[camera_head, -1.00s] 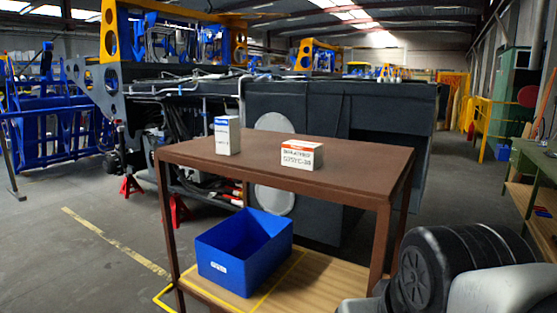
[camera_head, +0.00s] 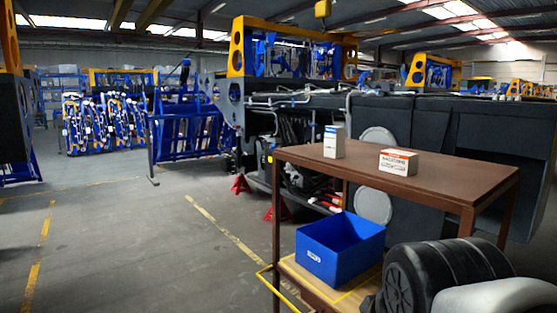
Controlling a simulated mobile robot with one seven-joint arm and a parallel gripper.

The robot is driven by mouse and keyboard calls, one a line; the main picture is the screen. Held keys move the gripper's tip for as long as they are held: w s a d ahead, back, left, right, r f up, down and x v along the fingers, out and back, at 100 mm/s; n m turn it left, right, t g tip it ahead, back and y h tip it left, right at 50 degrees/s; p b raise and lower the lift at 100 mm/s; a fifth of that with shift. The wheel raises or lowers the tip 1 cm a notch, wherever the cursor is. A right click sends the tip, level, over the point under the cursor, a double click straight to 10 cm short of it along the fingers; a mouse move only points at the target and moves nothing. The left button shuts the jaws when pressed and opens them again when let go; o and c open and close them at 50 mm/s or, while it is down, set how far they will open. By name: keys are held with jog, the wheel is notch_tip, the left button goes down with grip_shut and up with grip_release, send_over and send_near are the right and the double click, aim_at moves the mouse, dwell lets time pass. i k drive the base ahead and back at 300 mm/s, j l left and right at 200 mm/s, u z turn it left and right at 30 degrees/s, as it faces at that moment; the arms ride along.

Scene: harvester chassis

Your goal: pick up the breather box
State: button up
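Two small boxes stand on the brown table (camera_head: 440,180). One is an upright white box with a blue label (camera_head: 334,142), near the table's left end. The other is a low white box with an orange-red band (camera_head: 398,162), to its right. Their print is too small to read, so I cannot tell which is the breather box. My arm shows at the lower right, in front of the table. My gripper is not in view.
A blue bin (camera_head: 340,252) sits on the table's lower wooden shelf. The dark harvester chassis (camera_head: 440,135) stands behind the table, with red stands (camera_head: 240,184) under it. Blue frames (camera_head: 185,130) stand farther left. The grey floor (camera_head: 130,240) at left is open.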

aim_at(395, 161)
jog(key=l+u, duration=0.2)
jog(key=u, duration=0.15)
jog(key=l+u, duration=0.2)
jog(key=u, duration=0.15)
jog(key=l+u, duration=0.2)
jog(key=u, duration=0.15)
jog(key=k+l, duration=0.1)
jog(key=l, duration=0.45)
jog(key=k+l, duration=0.1)
jog(key=l, duration=0.45)
jog(key=k+l, duration=0.1)
jog(key=l, duration=0.5)
jog(key=k+l, duration=0.1)
jog(key=l, duration=0.45)
